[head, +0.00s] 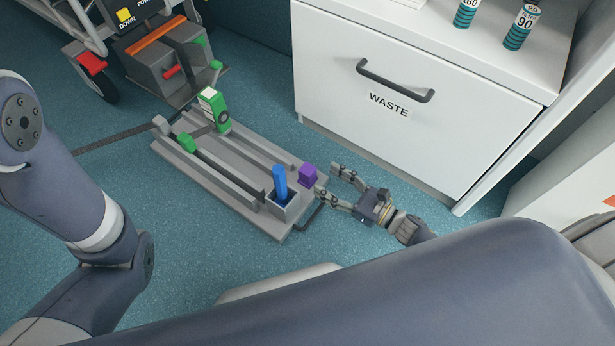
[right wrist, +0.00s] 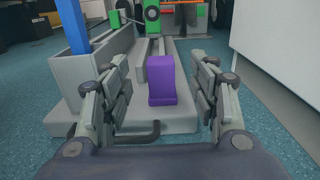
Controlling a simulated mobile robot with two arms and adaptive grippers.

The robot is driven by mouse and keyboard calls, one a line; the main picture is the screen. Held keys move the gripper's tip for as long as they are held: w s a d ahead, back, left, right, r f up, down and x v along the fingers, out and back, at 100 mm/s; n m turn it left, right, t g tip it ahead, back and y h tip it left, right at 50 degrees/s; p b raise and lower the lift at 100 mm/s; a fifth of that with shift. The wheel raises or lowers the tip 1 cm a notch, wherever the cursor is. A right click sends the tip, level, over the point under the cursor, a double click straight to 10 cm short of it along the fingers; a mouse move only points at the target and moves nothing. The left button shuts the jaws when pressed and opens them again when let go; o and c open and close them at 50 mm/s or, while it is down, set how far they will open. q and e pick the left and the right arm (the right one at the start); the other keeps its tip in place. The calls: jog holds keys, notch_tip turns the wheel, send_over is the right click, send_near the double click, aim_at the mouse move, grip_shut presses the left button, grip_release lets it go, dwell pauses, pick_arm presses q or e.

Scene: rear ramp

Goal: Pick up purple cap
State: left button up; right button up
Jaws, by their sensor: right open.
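The purple cap (head: 308,175) is a small block at the right end of the grey ramp base (head: 240,218) on the floor. My right gripper (head: 328,178) is open beside it, coming from the right in the head view. In the right wrist view the purple cap (right wrist: 162,82) stands between the two open fingers (right wrist: 160,100), ahead of them, with space on both sides; no contact shows. My left arm (head: 75,200) is at the left of the head view, but its gripper is out of the picture.
A blue handle (head: 280,182) stands in a grey box beside the cap. A black loop handle (head: 312,216) is at the base's near edge. The white WASTE drawer cabinet (head: 420,110) rises close behind my right gripper. Green parts (head: 214,108) sit farther along the base.

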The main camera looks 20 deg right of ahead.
aim_at(313, 173)
jog(key=x, duration=0.1)
jog(key=b+x, duration=0.1)
jog(key=x, duration=0.1)
jog(key=shift+w+a+f, duration=0.15)
jog(key=shift+w+f, duration=0.05)
jog(key=shift+f, duration=0.05)
jog(key=b+x, duration=0.2)
jog(key=x, duration=0.1)
jog(key=shift+w+a+f, duration=0.1)
jog(key=shift+w+f, duration=0.1)
jog(key=shift+f, duration=0.05)
jog(key=shift+w+a+r+b, duration=0.1)
jog(key=shift+w+a+b, duration=0.15)
jog(key=shift+w+b, duration=0.1)
jog(key=c, duration=1.2)
